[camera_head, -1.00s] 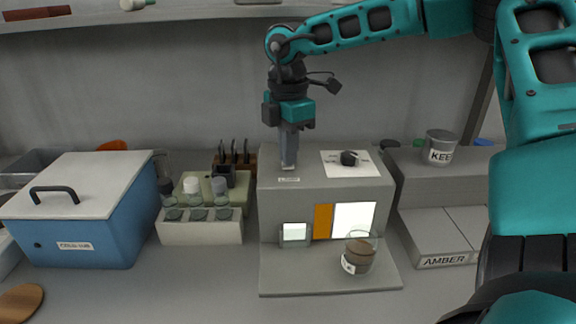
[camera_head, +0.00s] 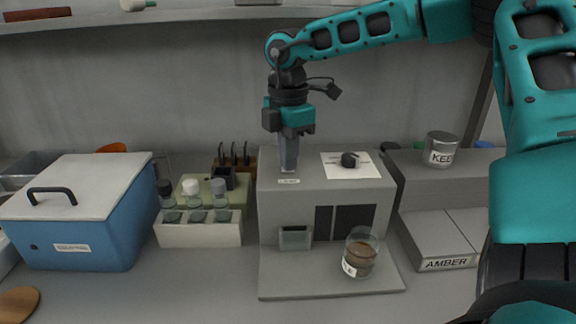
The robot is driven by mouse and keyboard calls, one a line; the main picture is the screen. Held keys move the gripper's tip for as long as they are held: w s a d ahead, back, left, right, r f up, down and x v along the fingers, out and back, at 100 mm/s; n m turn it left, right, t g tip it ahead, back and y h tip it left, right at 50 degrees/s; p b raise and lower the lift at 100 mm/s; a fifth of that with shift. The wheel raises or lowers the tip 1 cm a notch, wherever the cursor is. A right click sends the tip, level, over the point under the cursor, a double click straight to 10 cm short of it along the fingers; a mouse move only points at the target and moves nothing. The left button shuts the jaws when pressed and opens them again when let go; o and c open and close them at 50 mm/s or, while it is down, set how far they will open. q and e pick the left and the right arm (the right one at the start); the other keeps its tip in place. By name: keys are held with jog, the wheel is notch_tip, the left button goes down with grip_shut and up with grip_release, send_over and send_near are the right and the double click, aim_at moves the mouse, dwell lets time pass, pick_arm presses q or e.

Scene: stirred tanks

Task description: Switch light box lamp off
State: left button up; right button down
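The light box (camera_head: 322,208) is a grey box with a base plate. The fingertips are at or just above the top; contact cannot be told. Any switch under them is hidden. A black knob (camera_head: 350,160) on a white plate is to the right. My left gripper is not in view.
A glass jar with brown contents (camera_head: 360,256) stands on the base plate. A blue box with a lid (camera_head: 80,215) and a rack of bottles (camera_head: 200,232) are to the left. A tin (camera_head: 440,149) and an AMBER-labelled block (camera_head: 440,238) are to the right.

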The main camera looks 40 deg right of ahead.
jog(key=shift+r+p, duration=1.55)
jog(key=shift+r, duration=1.85)
